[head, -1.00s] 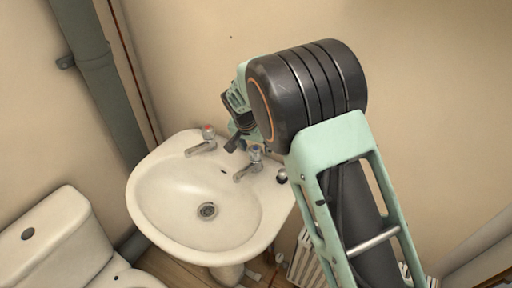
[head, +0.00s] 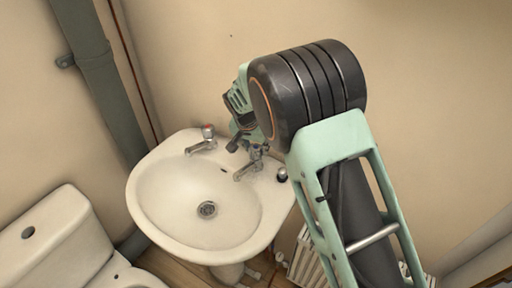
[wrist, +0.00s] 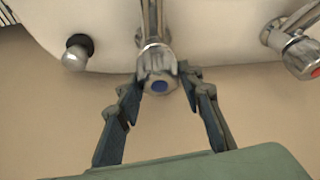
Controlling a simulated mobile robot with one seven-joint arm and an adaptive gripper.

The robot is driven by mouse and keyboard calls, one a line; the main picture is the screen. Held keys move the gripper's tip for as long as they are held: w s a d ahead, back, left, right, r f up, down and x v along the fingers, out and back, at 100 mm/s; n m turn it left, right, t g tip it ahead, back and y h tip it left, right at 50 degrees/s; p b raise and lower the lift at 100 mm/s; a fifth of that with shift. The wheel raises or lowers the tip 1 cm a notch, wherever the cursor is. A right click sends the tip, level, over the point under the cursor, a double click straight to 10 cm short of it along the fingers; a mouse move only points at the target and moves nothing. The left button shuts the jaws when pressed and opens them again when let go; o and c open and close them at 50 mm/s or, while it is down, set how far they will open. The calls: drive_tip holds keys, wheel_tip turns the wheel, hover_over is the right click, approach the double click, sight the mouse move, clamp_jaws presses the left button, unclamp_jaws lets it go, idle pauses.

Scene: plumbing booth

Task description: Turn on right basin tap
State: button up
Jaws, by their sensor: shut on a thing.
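The right basin tap (head: 247,171) stands at the back right of the white basin (head: 160,187). Its handle is partly hidden by my gripper in the head view. In the wrist view its chrome handle with a blue cap (wrist: 158,83) sits between my two fingertips. My gripper (wrist: 159,80) is shut on this handle, one finger on each side. The left basin tap (head: 204,144), with a red-marked handle, stands apart to the left; it also shows at the right edge of the wrist view (wrist: 298,52). No running water is visible.
A small round chrome fitting (head: 282,174) is on the basin rim right of the tap, close to my arm. A toilet (head: 60,245) is at the lower left. A grey pipe (head: 97,85) runs down the left corner. A radiator (head: 304,255) is below right.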

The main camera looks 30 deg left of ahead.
drive_tip(key=shift+n+b, duration=0.3)
drive_tip(key=shift+n, duration=0.1)
drive_tip(key=n+y+b, duration=0.1)
drive_tip(key=n, duration=0.2)
drive_tip(key=shift+g, duration=0.3)
drive_tip(key=n+g+y, duration=0.1)
drive_tip(key=n, duration=0.3)
drive_tip(key=shift+y+b, duration=0.35)
drive_tip(key=shift+y, duration=0.05)
drive_tip(key=n+g, duration=0.1)
drive_tip(key=n, duration=0.2)
drive_tip(key=n+y, duration=0.1)
drive_tip(key=n, duration=0.1)
drive_tip(key=shift+s+a+n+g+p, duration=0.1)
drive_tip(key=shift+a+n+g+p, duration=0.05)
drive_tip(key=shift+n+g+p, duration=0.25)
drive_tip(key=shift+s+n+g, duration=0.1)
drive_tip(key=shift+n+g, duration=0.8)
drive_tip(key=shift+n, duration=1.5)
drive_tip(key=o, duration=1.2)
drive_tip(key=shift+c, duration=0.2)
